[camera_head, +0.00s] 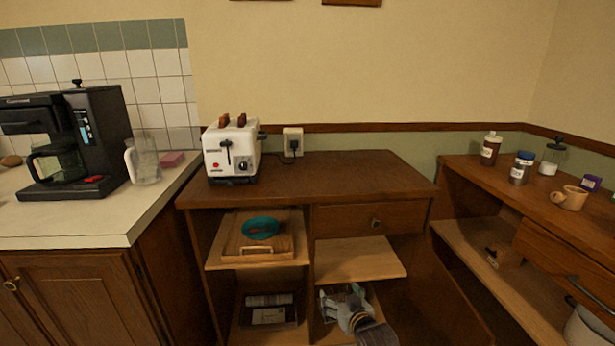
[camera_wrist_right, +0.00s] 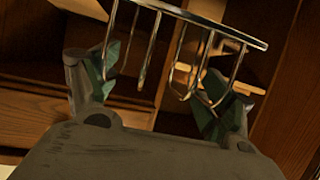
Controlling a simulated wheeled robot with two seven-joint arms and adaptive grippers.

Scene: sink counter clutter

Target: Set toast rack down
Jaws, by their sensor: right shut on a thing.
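The toast rack (camera_wrist_right: 205,22) is a silver wire frame with several thin bars. It spans the top of the right wrist view, between the fingers of my right gripper (camera_wrist_right: 163,75), which is shut on it. In the head view my right gripper (camera_head: 350,304) is low at the lower right opening of the wooden cabinet, below the middle shelf (camera_head: 357,260). The toast rack's thin wires (camera_head: 328,303) show there beside the fingers, partly hidden. I cannot tell whether the rack touches the shelf board. My left gripper is out of view.
A white toaster (camera_head: 231,150) stands on the cabinet top (camera_head: 330,178), which is otherwise clear. A wooden tray (camera_head: 236,243) with a teal item (camera_head: 261,228) fills the upper left shelf. A dark box (camera_head: 268,315) sits lower left. The middle right shelf is bare.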

